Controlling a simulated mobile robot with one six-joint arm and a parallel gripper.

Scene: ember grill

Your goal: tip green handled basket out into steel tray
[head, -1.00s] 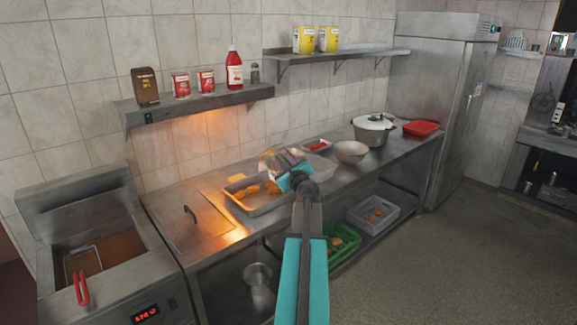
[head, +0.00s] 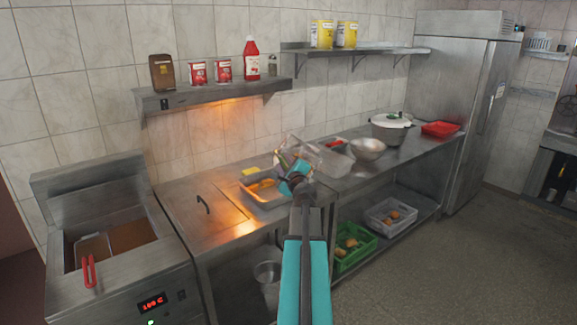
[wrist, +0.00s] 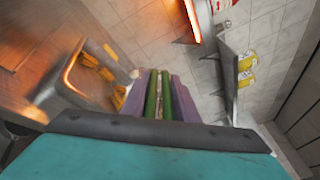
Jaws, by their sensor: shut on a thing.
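My gripper (head: 290,172) is shut on the green handle (wrist: 152,95) of the wire basket (head: 318,157). The handle shows between the purple fingers in the wrist view. In the head view the basket is held in the air, tilted, above the counter at the right end of the steel tray (head: 250,200). The basket's inside is not clear. The tray holds several golden fried pieces (head: 263,185), and it also shows at the left in the wrist view (wrist: 72,97). My wrist hides part of the tray and basket in the head view.
A fryer (head: 110,235) with a red-handled basket (head: 89,272) stands at the left. A bowl (head: 368,149), a pot (head: 390,130) and a red tray (head: 441,129) stand to the right. A wall shelf (head: 215,93) hangs above. Green and grey crates sit below the counter.

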